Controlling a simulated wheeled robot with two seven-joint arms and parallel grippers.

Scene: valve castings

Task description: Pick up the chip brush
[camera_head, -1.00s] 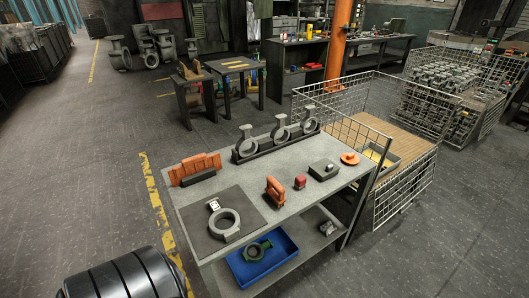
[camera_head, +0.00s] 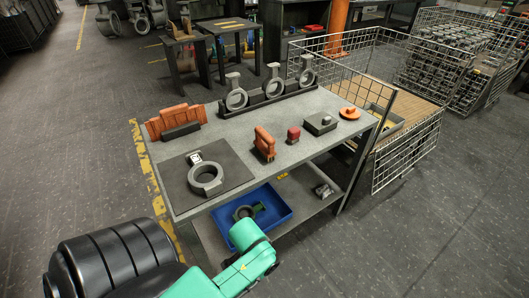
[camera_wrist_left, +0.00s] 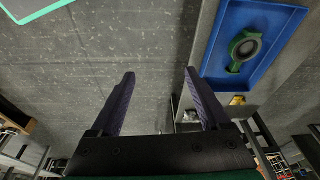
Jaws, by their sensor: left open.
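I cannot tell for certain which object is the chip brush. The likeliest is an orange piece with a raised handle (camera_head: 264,143), standing near the middle of the grey workbench (camera_head: 235,130). A dark bar (camera_head: 181,131) lies in front of orange stepped blocks (camera_head: 172,117) at the bench's left end. My left gripper (camera_wrist_left: 159,74) is open and empty in the left wrist view, with floor between its fingers. In the head view its green arm reaches in at the bottom, in front of the bench, and its fingers are not visible. My right gripper is not in view.
A blue tray (camera_wrist_left: 212,58) holds a green ring casting (camera_wrist_left: 243,48) on the lower shelf. The bench top also bears a ring casting (camera_head: 205,178) on a dark mat, a red block (camera_head: 293,134), a grey box (camera_head: 320,123) and an orange disc (camera_head: 350,113). A wire cage (camera_head: 405,160) stands to the right.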

